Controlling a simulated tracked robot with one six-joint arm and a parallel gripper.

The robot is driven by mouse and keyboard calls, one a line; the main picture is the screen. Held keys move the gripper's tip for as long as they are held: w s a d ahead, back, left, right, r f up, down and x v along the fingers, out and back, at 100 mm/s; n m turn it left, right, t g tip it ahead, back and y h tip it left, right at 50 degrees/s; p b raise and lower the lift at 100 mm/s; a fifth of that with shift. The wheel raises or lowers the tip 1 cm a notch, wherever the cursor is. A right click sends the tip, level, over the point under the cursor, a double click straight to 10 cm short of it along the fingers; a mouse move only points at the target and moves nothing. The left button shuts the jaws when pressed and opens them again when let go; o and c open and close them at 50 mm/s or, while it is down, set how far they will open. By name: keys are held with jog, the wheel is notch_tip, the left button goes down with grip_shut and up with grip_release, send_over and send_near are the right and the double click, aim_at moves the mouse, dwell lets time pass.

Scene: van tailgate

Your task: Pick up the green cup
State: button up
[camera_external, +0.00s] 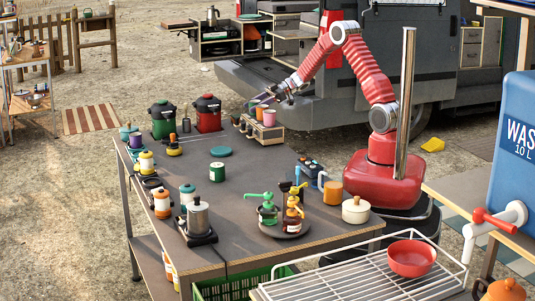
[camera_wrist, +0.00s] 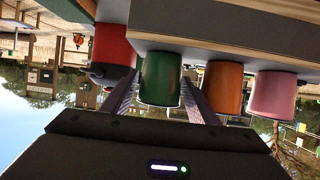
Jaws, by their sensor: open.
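The green cup (camera_wrist: 160,80) shows in the wrist view, between the two fingers of my gripper (camera_wrist: 162,88). It is in a row with an orange cup (camera_wrist: 223,88) and a pink cup (camera_wrist: 273,94), at a pale-edged wooden rack (camera_wrist: 230,52). My gripper is open, with one finger on each side of the green cup; I cannot tell whether they touch it. In the external view my gripper (camera_external: 265,97) is at the cup rack (camera_external: 262,134), at the far edge of the table. The green cup is hard to make out there.
A red canister (camera_external: 207,114) and a green canister (camera_external: 163,119) stand left of the rack. The dark table (camera_external: 240,185) holds several jars and pump bottles. The van tailgate (camera_external: 262,82) is behind. Free tabletop lies in front of the rack.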

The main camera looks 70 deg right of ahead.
aim_at(247, 115)
jog(key=x, duration=0.3)
jog(key=shift+w, duration=0.15)
dwell(0.4)
jog(key=c, duration=0.8)
